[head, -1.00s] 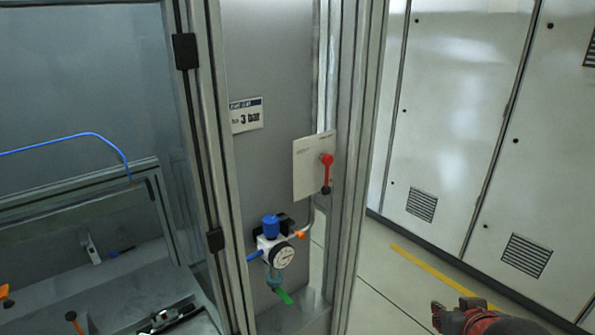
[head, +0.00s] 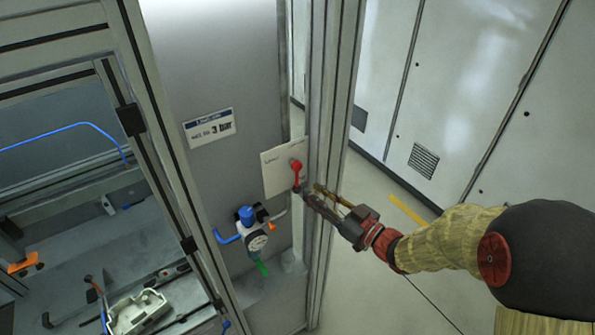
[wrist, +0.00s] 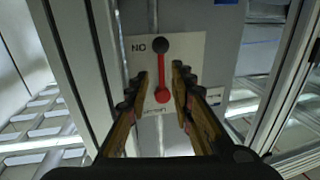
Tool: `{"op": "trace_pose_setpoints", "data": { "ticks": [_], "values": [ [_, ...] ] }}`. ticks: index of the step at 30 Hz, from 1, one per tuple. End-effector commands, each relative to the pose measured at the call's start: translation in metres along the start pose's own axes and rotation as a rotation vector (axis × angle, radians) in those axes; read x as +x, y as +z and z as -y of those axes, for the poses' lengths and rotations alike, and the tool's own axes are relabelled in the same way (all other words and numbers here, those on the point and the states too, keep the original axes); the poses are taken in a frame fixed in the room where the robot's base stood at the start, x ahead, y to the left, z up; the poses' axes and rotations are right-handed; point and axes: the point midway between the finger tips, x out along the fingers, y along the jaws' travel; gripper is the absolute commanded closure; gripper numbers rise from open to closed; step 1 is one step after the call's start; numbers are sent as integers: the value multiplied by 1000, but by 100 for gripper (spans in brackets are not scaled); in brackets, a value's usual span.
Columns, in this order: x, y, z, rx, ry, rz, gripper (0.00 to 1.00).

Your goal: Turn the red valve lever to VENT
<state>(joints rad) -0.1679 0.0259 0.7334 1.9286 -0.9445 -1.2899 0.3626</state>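The red valve lever (head: 297,177) is mounted on a pale label plate (head: 271,172) on the cabinet panel. In the head view its red round end is at the top and its black knob points down. The wrist view shows the lever (wrist: 161,69) the other way up, with the black knob (wrist: 160,46) beside letters that look like "NO" in that view. Small text near the red end is unreadable. My gripper (head: 311,193) is open at the lever's knob end. In the wrist view its fingers (wrist: 160,76) lie on either side of the lever; contact cannot be told.
A regulator (head: 254,230) with a blue knob, gauge and green fitting sits below left of the plate. A "3 bar" sign (head: 209,128) is above left. A metal frame post (head: 330,110) stands just right of the lever. Grey cabinets (head: 450,90) are behind, with open floor before them.

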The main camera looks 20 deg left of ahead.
Motion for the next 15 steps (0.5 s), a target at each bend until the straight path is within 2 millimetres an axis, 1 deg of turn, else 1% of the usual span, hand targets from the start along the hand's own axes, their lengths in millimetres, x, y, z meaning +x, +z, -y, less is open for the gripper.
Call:
{"op": "trace_pose_setpoints", "data": {
  "ticks": [4,12,15],
  "values": [
    [17,0,2,2,-6,-3,77],
    [58,-1,2,2,-4,-2,77],
    [67,-1,1,1,-2,-2,77]
  ]
}}
